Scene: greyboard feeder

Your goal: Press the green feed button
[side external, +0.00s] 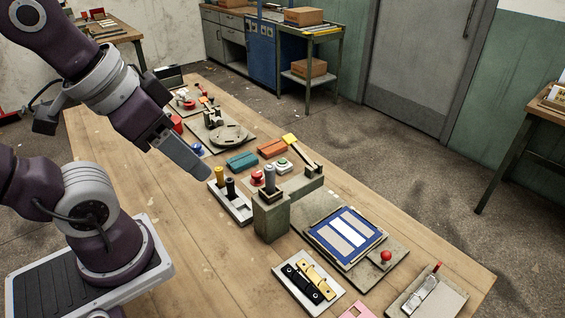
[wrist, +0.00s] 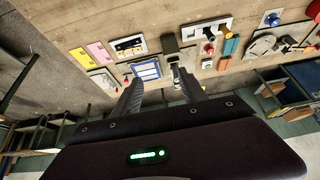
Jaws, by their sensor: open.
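A grey-green post (side external: 271,217) with an arm stands in front of the button. Orange (side external: 272,148) and teal (side external: 242,161) blocks, a red knob (side external: 256,177) and a holder with yellow and black pegs (side external: 234,207) are close by.

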